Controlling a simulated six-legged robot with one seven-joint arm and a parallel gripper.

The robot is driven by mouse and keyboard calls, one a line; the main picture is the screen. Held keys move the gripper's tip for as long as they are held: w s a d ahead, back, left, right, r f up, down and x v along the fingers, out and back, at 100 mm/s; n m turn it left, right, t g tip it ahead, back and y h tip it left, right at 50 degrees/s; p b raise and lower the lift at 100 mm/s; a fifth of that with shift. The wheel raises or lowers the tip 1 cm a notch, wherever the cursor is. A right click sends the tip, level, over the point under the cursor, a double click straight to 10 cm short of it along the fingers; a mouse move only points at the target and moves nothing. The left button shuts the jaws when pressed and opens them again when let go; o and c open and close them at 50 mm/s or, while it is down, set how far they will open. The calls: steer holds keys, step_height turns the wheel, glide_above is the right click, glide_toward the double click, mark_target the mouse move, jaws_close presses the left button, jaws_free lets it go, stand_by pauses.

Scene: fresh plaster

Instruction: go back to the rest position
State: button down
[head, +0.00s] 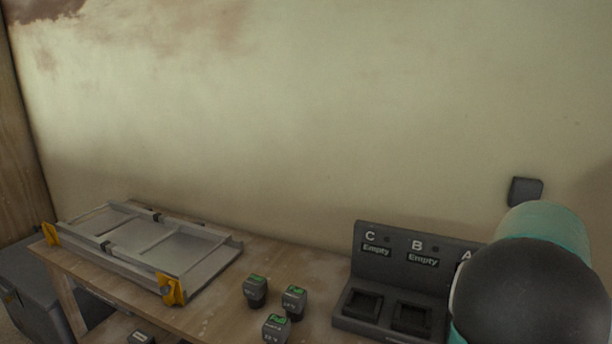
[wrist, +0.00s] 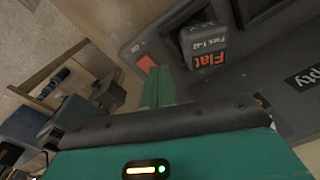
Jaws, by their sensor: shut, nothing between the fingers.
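My gripper (wrist: 160,76) shows in the wrist view with its teal fingers together and nothing between them. Its tips are close to the dark charger (wrist: 262,65), beside a grey battery pack (wrist: 204,42) marked "Flat" that sits in a bay. I cannot tell whether the tips touch the charger. In the head view my teal and black arm covers the right end of the charger (head: 343,323), including most of the A bay. The gripper itself is hidden there. Bays C and B are labelled "Empty" and look empty.
Several packs stand on the wooden table (head: 212,318), including one with a green top (head: 255,290) left of the charger. A grey metal frame with yellow end pieces (head: 190,252) lies at the left. A plastered wall (head: 300,120) rises behind, with a dark box (head: 526,190) on it.

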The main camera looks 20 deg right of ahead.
steer(key=w+a+r+n+t, duration=0.1)
steer(key=w+a+r+n, duration=0.1)
steer(key=a, duration=0.6)
steer(key=w+a+r+n, duration=0.1)
steer(key=w+a+n, duration=0.1)
steer(key=a, duration=0.5)
steer(key=w+a+r+n+t, duration=0.1)
steer(key=w+a+r+n, duration=0.15)
steer(key=a, duration=0.55)
steer(key=s+a+f+n+t, duration=0.1)
steer(key=s+a+n, duration=0.2)
steer(key=a, duration=0.7)
steer(key=s+a+n+t, duration=0.1)
steer(key=s+a+n, duration=0.2)
steer(key=a, duration=0.8)
steer(key=shift+s+f+n+t, duration=0.35)
steer(key=shift+f+n+t, duration=0.05)
steer(key=shift+n, duration=0.15)
